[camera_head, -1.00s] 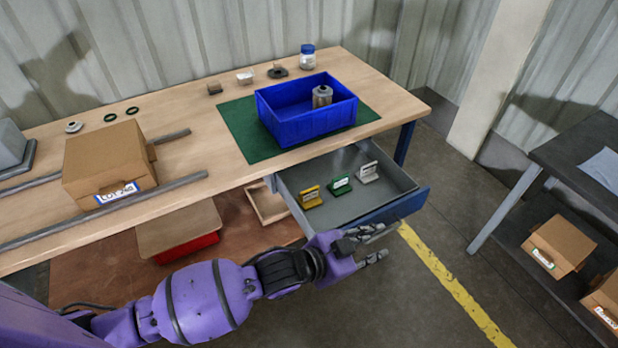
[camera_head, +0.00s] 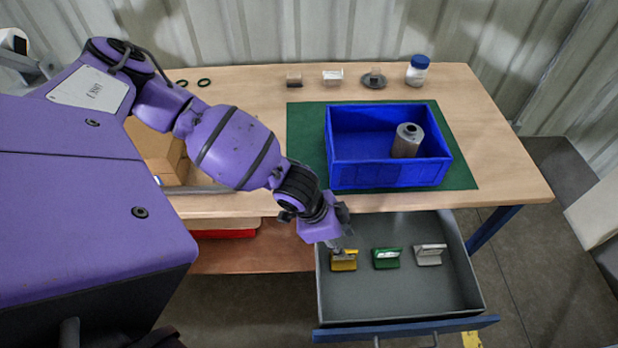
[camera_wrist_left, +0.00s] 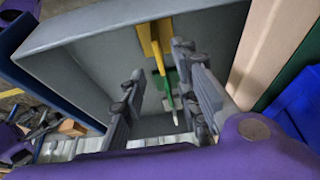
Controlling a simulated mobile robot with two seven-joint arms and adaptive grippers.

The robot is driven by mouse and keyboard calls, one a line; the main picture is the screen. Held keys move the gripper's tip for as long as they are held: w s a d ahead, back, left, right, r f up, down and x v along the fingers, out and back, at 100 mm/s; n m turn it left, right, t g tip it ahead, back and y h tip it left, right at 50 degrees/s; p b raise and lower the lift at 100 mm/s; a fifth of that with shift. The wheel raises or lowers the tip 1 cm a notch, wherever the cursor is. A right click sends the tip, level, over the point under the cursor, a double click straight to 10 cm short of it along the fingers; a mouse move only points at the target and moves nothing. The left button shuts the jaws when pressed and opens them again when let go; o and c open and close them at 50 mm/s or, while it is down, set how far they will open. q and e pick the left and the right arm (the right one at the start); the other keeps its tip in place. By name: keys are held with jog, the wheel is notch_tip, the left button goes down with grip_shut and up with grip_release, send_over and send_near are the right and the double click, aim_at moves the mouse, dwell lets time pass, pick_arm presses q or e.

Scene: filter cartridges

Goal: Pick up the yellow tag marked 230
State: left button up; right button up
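The yellow tag (camera_head: 344,263) stands in the open grey drawer (camera_head: 400,301), leftmost of three tags in a row. Its marking is not legible. My left gripper (camera_head: 343,247) is above the drawer's left side, at the yellow tag, and partly hides its top. In the left wrist view, the left gripper (camera_wrist_left: 158,80) has its fingers spread with nothing held. The yellow tag (camera_wrist_left: 150,42) shows there near the fingertips, closer to the right-hand finger; contact cannot be told. A dark fingered shape beside purple parts at the lower left seems to be my right gripper (camera_wrist_left: 36,132); its state is unclear.
A green tag (camera_head: 386,259) and a white tag (camera_head: 429,255) stand right of the yellow one. The tabletop (camera_head: 520,178) overhangs the drawer's back. A blue bin (camera_head: 390,175) with a grey cartridge (camera_head: 407,140) sits on a green mat (camera_head: 462,172). The drawer's front floor is clear.

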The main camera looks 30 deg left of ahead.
aim_at(348, 263)
pick_arm(q)
jog(key=f, duration=0.1)
jog(key=d+f, duration=0.1)
jog(key=shift+s+f, duration=0.1)
jog(key=shift+f, duration=0.2)
jog(key=x, duration=0.4)
jog(key=shift+w+f, duration=0.1)
jog(key=shift+w, duration=0.3)
jog(key=c, duration=0.6)
grip_shut()
pick_arm(e)
jog(key=shift+s+f, duration=0.55)
jog(key=shift+s, duration=0.35)
